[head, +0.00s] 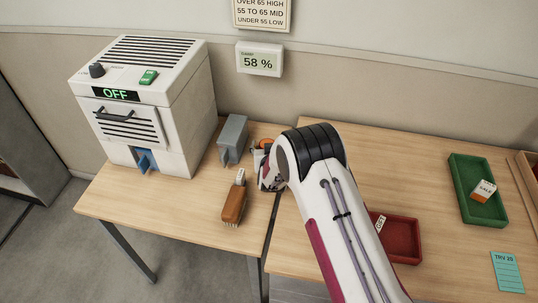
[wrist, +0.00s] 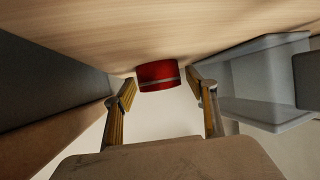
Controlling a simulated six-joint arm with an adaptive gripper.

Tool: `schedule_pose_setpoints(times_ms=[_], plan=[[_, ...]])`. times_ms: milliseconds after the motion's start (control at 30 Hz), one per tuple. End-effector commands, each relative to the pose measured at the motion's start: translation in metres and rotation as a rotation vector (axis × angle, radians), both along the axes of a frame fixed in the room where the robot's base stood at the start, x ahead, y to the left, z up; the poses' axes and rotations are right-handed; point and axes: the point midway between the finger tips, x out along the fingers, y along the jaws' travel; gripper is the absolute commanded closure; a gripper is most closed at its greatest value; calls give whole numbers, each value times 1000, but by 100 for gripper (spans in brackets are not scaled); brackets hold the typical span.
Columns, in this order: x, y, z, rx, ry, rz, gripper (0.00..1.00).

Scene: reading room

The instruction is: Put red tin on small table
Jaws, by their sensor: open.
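The red tin (head: 262,143) barely shows, if at all, in the head view, where my arm covers that spot. In the wrist view the red tin (wrist: 158,75) is a short red cylinder with a pale band, at a wooden top (wrist: 150,35). My gripper (wrist: 162,90) is open, one finger to each side of the tin in the picture; I see no contact. In the head view my gripper is mostly hidden behind my arm, over the left table's right side. The left table (head: 135,195) looks the smaller of two adjoining tables.
A white machine reading OFF (head: 185,120), a grey box (head: 233,138) and a brown brush (head: 234,205) stand on the left table. A red tray (head: 405,240) and a green tray (head: 460,180) lie on the right table (head: 400,160). A grey container (wrist: 270,80) is close right in the wrist view.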

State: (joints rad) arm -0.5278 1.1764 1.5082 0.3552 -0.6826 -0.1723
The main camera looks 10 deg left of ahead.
Motion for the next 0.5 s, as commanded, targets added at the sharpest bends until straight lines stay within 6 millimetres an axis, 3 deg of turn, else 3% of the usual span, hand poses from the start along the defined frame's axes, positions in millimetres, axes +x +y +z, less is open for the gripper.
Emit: schedule_pose_setpoints(times_ms=[500], plan=[[-35,-9,18,0,0,1,43]])
